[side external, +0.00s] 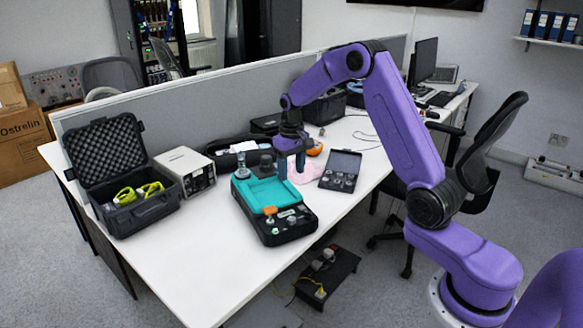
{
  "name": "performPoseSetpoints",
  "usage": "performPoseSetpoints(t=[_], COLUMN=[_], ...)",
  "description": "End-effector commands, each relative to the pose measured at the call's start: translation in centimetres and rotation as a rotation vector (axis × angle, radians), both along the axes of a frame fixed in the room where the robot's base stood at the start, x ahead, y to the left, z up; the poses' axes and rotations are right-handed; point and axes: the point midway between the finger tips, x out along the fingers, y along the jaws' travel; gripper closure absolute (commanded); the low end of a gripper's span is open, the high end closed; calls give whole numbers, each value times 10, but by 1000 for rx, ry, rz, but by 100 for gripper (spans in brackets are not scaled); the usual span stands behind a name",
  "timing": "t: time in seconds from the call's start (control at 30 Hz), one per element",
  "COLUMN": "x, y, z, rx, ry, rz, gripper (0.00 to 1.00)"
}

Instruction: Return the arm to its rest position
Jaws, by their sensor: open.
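My arm is purple and reaches from the lower right over the white table (215,265). My gripper (291,172) points down, close above or beside the far right corner of a black and teal calibration device (268,197). Its jaws are open, and I see nothing held between them. The fingertips are small here, so I cannot tell whether they touch anything. A pink item (303,173) lies on the table just right of the gripper and is partly hidden by it.
An open black case (140,215) with yellow-green items and a grey instrument box (186,172) stand at the left. An open small case (341,170) of weights lies right of the device. A grey partition (230,100) runs behind. The table's front left is clear.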

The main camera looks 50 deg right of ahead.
Motion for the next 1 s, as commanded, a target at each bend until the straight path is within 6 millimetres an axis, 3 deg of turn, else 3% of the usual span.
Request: performPoseSetpoints(t=[0.47, 0.67, 1.0], x=[-1, -18, -93], y=[8, 55, 145], z=[6, 23, 55], rx=[0, -1, 1], ry=[-1, -5, -12], rz=[19, 146, 450], gripper=[43, 43, 43])
